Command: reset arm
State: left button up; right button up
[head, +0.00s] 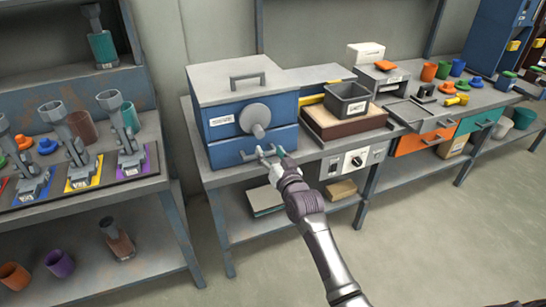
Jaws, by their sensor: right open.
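My right arm reaches up from the bottom of the head view. Its gripper (271,160) is open, at the front of the blue box furnace (226,122), by the lower front handle (250,155). The fingers overlap the handle in the picture; I cannot tell if they touch it. The furnace has a grey lid with a top handle and a round grey knob (254,117) on its front. The lower blue front looks closed. My left gripper is not in view.
Right of the furnace, a dark grey bin (347,99) stands on a brown block (343,122) on the grey bench. A control box (352,160) with a dial hangs below. A left rack (92,150) holds several grey funnel-topped tools. Open floor (420,240) lies at the right front.

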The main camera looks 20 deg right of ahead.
jog(key=shift+s, duration=0.9)
jog(key=shift+f, duration=0.1)
jog(key=s+a+f+n+g+p, duration=0.1)
jog(key=s+f+g, duration=0.35)
jog(key=f, duration=0.75)
jog(key=s+f+n+g, duration=0.1)
jog(key=s+f, duration=0.7)
jog(key=f, duration=0.4)
jog(key=s+a+f+n+g+p, duration=0.1)
jog(key=s+f+g, duration=0.35)
jog(key=f, duration=0.85)
jog(key=s+d+f+g, duration=0.1)
jog(key=s+f, duration=0.4)
jog(key=s, duration=0.9)
jog(key=s+d+f+n+g, duration=0.1)
jog(key=s+f+g, duration=0.2)
jog(key=s, duration=1)
jog(key=s+f+n+g+p, duration=0.1)
jog(key=s+f+g, duration=0.2)
jog(key=s+f, duration=0.5)
jog(key=s, duration=0.6)
jog(key=shift+s+d+f+h, duration=0.3)
jog(key=shift+d+f, duration=0.1)
